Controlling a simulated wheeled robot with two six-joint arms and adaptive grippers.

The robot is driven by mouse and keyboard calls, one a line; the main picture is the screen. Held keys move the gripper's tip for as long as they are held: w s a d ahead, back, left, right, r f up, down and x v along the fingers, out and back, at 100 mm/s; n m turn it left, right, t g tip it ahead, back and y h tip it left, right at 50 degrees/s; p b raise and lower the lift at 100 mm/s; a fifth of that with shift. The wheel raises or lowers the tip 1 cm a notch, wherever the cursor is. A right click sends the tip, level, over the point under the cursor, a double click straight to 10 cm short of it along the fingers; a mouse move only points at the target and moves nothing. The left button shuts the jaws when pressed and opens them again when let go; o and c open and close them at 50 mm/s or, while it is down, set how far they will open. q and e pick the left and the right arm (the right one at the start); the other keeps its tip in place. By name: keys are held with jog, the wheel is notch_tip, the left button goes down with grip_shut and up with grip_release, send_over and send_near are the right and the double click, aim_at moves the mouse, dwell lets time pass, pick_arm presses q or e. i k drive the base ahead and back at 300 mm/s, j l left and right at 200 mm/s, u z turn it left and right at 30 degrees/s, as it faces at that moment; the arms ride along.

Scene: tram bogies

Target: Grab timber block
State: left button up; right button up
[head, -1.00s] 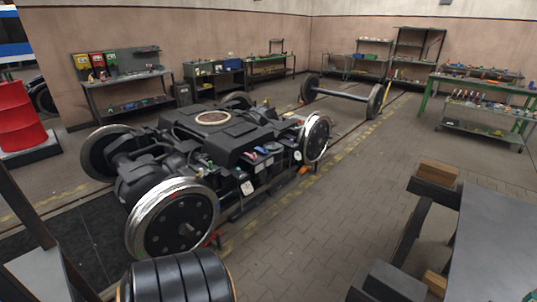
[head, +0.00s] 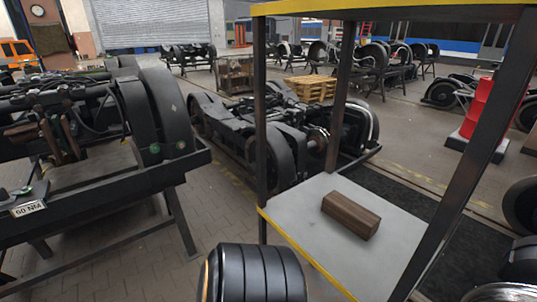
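A brown timber block (head: 350,214) lies flat on the grey shelf (head: 305,205) of a dark-framed rack. Its long side runs from upper left to lower right. It is in the head view, right of the middle, and its top and near faces are uncovered. Neither of my grippers is in view, and nothing touches the block except the shelf.
The rack's dark posts (head: 343,97) and yellow-edged upper shelf (head: 395,12) surround the block's space. A bogie (head: 285,130) stands behind it. A heavy stand (head: 95,215) fills the left. Open paving (head: 130,270) lies lower left. A red drum stack (head: 483,107) is at right.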

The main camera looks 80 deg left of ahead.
aim_at(361, 220)
jog(key=u, duration=1.75)
jog(key=i+j, duration=0.15)
jog(key=j, duration=0.15)
jog(key=z, duration=0.05)
